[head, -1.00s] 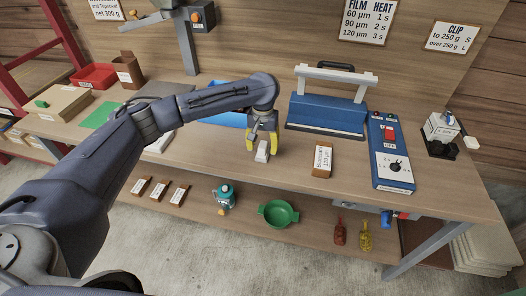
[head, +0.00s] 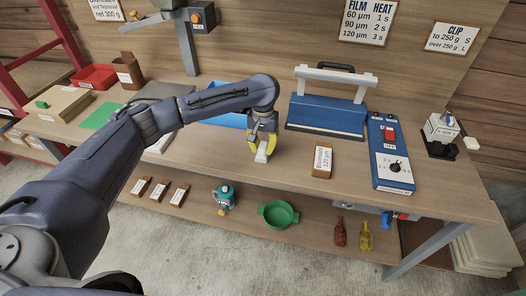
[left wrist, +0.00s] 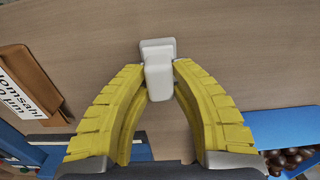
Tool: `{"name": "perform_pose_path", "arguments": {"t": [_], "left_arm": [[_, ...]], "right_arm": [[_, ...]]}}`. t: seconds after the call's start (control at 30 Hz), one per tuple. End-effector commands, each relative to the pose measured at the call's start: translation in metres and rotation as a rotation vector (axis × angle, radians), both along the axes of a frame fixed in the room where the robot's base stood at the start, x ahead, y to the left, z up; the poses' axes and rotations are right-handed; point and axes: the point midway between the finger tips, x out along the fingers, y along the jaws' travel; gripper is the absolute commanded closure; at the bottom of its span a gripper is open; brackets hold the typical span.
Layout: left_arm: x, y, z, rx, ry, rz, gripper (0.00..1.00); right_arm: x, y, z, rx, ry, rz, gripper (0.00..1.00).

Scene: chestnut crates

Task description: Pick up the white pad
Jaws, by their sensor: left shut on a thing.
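The white pad (head: 261,156) is a small pale block on the bench top, left of the brown labelled packet. My left gripper (head: 263,148) points down at it, with its yellow fingers shut on its sides. In the left wrist view the white pad (left wrist: 158,50) sits between the two yellow fingertips (left wrist: 161,72), its wider end sticking out beyond them. I cannot tell whether it still touches the bench. My right gripper is not in view.
A brown packet (head: 323,160) lies to the right of the gripper. Behind it stands a blue sealer (head: 325,115), with a blue control box (head: 391,165) further right. A blue tray (head: 232,119) is behind my left arm. A lower shelf holds a green bowl (head: 278,214).

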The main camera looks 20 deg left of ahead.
Motion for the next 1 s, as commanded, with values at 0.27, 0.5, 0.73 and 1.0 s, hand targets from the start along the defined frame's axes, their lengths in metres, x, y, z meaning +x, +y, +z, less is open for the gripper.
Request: {"name": "perform_pose_path", "arguments": {"t": [0.27, 0.5, 0.73, 1.0], "left_arm": [[0.000, 0.000, 0.004, 0.001, 0.000, 0.000, 1.00], [0.001, 0.000, 0.032, 0.001, -0.004, -0.001, 1.00], [0.002, 0.001, 0.084, 0.002, -0.007, -0.001, 1.00], [0.001, 0.000, 0.140, 0.001, -0.004, 0.000, 1.00]], "right_arm": [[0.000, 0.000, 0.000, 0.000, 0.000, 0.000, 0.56], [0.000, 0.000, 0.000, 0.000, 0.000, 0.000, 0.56], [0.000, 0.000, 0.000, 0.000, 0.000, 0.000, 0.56], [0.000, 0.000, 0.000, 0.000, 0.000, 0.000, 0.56]]}}
